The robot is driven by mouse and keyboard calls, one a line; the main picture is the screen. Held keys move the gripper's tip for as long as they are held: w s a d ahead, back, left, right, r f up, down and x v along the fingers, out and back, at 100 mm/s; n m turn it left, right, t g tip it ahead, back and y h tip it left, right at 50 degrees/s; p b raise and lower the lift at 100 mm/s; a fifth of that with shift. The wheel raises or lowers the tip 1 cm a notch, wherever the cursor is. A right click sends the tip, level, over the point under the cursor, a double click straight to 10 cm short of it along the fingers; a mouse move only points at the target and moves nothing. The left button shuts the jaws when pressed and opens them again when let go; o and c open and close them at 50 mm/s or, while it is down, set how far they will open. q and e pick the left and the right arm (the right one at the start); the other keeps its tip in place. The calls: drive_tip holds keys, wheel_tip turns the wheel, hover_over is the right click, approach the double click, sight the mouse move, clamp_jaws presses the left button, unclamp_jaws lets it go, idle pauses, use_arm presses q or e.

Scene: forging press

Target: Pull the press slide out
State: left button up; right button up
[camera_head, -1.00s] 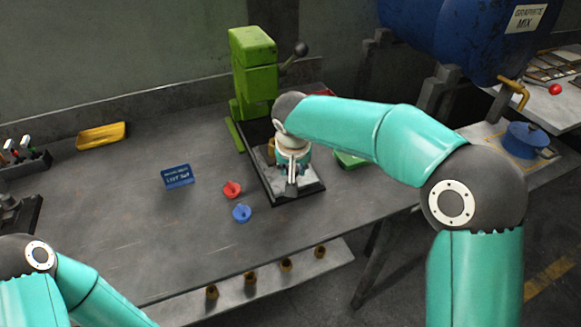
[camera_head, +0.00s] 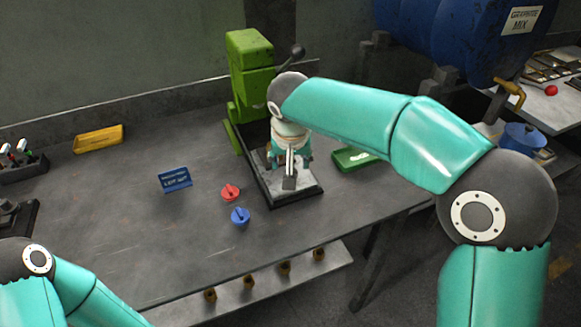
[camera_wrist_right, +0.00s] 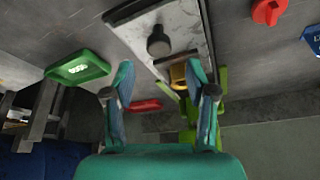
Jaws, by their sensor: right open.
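The green press (camera_head: 250,75) stands at the back of the bench, with a lever ending in a dark ball. Its slide (camera_head: 306,192) is a light grey plate in a dark frame on the bench in front of it. In the right wrist view the slide (camera_wrist_right: 190,22) carries an upright dark knob (camera_wrist_right: 158,42), with a yellow block (camera_wrist_right: 178,76) beside it. My right gripper (camera_head: 291,160) is over the slide, pointing down. In the wrist view its fingers (camera_wrist_right: 160,66) are spread and empty, and the knob appears beyond their tips. My left gripper is out of view.
A red knob (camera_head: 230,192), a blue knob (camera_head: 240,216) and a blue sign (camera_head: 175,179) stand left of the slide. A green tray (camera_head: 352,160) lies close on its right. A yellow tray (camera_head: 98,139) is at the back left. The bench's left middle is clear.

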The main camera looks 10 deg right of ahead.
drive_tip(key=v, duration=0.6)
drive_tip(key=shift+s+r, duration=0.2)
drive_tip(key=shift+r, duration=0.2)
